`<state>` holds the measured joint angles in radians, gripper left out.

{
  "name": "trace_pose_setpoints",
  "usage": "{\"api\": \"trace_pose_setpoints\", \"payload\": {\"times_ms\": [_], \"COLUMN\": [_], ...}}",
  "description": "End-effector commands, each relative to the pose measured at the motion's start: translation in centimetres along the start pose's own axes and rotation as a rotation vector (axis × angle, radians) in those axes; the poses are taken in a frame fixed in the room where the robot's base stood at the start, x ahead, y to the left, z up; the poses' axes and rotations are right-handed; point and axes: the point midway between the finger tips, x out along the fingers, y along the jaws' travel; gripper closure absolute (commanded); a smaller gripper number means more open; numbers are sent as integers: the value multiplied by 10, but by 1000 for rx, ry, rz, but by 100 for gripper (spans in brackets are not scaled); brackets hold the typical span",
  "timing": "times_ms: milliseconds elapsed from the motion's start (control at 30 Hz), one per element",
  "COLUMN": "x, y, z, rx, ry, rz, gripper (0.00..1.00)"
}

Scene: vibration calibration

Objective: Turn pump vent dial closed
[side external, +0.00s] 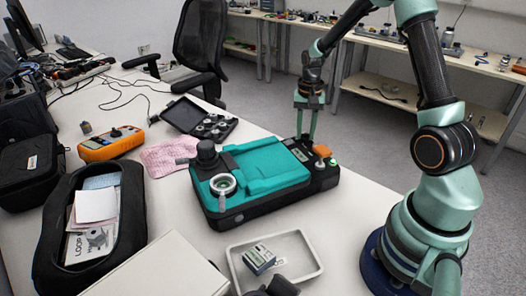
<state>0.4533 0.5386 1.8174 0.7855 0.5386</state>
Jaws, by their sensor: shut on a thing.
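The pump (265,172) is a teal and black unit lying on the white table in the middle of the side external view. A round white-rimmed gauge or port (222,184) and a black knob-like cap are at its left end. My gripper (306,137) points straight down at the pump's far right end, its two green fingers on either side of a small dark dial. The jaws are shut on this dial, which the fingers mostly hide. Its turned position cannot be told. An orange part (322,150) sits just right of the fingers.
A grey tray (232,262) with a small labelled box (259,260) stands in front of the pump. A pink cloth (168,157), an orange meter (111,144), an open black case (201,121) and a black bag (47,232) lie left. The table right of the pump is clear.

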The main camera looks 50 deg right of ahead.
Motion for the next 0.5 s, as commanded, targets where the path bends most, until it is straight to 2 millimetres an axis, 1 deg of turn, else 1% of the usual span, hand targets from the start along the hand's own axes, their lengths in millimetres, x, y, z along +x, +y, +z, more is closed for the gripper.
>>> {"api": "trace_pose_setpoints", "payload": {"times_ms": [500], "x": [-1], "y": [-1], "z": [0], "rx": [-481], "ry": [0], "rz": [0], "gripper": [100]}}
